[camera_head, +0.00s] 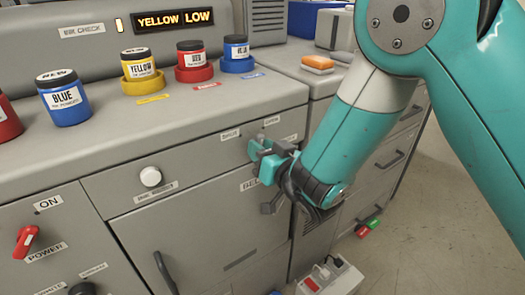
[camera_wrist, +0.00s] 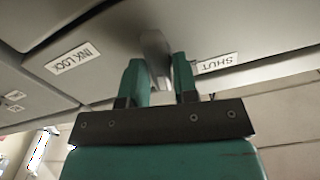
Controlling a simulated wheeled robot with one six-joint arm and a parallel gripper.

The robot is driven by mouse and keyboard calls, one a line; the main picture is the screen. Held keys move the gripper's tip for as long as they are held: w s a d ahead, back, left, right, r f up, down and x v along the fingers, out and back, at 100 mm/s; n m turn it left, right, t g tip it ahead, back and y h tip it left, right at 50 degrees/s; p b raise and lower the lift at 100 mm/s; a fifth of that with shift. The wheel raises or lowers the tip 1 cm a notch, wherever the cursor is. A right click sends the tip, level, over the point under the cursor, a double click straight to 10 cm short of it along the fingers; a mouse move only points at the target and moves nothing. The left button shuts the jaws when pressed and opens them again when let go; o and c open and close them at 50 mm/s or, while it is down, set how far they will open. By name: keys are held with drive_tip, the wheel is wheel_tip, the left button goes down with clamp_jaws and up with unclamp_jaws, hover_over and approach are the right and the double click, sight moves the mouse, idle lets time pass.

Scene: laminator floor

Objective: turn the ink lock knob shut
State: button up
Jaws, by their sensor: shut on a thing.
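The ink lock knob (camera_wrist: 155,50) is a grey lever-like handle on the cabinet front. In the wrist view it stands between the two teal fingers of my gripper (camera_wrist: 158,78), which is shut on it. The INK LOCK label (camera_wrist: 72,58) is to the left of the knob and the SHUT label (camera_wrist: 219,63) is close to its right. In the head view my gripper (camera_head: 266,158) is at the upper cabinet front and hides most of the knob. The knob's exact angle is hard to tell.
A white round knob (camera_head: 150,176) and a red power switch (camera_head: 25,241) are left on the front. Ink jars, such as the yellow one (camera_head: 139,64), stand on top beneath a YELLOW LOW display (camera_head: 172,19). A white box (camera_head: 331,276) sits on the floor below.

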drive_tip(key=n+b, duration=0.1)
drive_tip(key=n, duration=1)
drive_tip(key=shift+s+a, duration=0.1)
drive_tip(key=shift+a, duration=0.05)
drive_tip(key=shift+n, duration=0.3)
drive_tip(key=o, duration=0.9)
